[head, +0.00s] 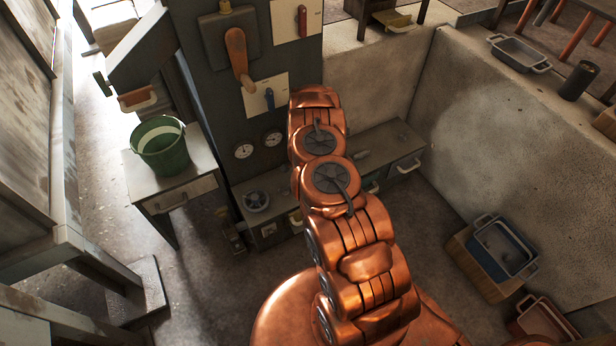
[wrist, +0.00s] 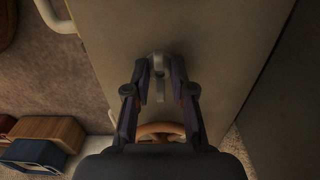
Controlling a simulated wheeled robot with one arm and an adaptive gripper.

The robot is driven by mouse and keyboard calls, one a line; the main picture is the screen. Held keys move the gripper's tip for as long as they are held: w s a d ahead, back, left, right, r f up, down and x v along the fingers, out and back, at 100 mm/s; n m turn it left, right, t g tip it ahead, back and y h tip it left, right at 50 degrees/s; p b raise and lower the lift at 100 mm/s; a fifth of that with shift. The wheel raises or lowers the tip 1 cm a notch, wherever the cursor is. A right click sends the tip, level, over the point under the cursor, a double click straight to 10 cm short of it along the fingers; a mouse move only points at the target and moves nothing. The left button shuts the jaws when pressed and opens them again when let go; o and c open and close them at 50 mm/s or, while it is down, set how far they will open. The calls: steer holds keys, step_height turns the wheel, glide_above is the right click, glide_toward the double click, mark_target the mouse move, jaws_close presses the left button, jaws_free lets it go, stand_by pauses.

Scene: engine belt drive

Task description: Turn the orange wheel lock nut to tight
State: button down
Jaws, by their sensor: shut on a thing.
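In the wrist view my gripper (wrist: 159,68) has its two dark fingers on either side of a small grey metal piece (wrist: 159,86), which looks like the lock nut with a short bar. The fingers are closed in on it against a pale, flat panel (wrist: 215,45). An orange-brown wheel rim (wrist: 160,128) shows just below, partly covered by my gripper. No tight mark can be read. In the head view my copper arm hides my gripper, the nut and the wheel.
A green bucket (head: 160,146) stands on a side table (head: 205,187). Trays (head: 505,248) lie at the right. The left floor is clear.

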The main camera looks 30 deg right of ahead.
steer(key=c, duration=1)
jaws_free()
steer(key=shift+r, duration=0.15)
steer(key=shift+r, duration=5.85)
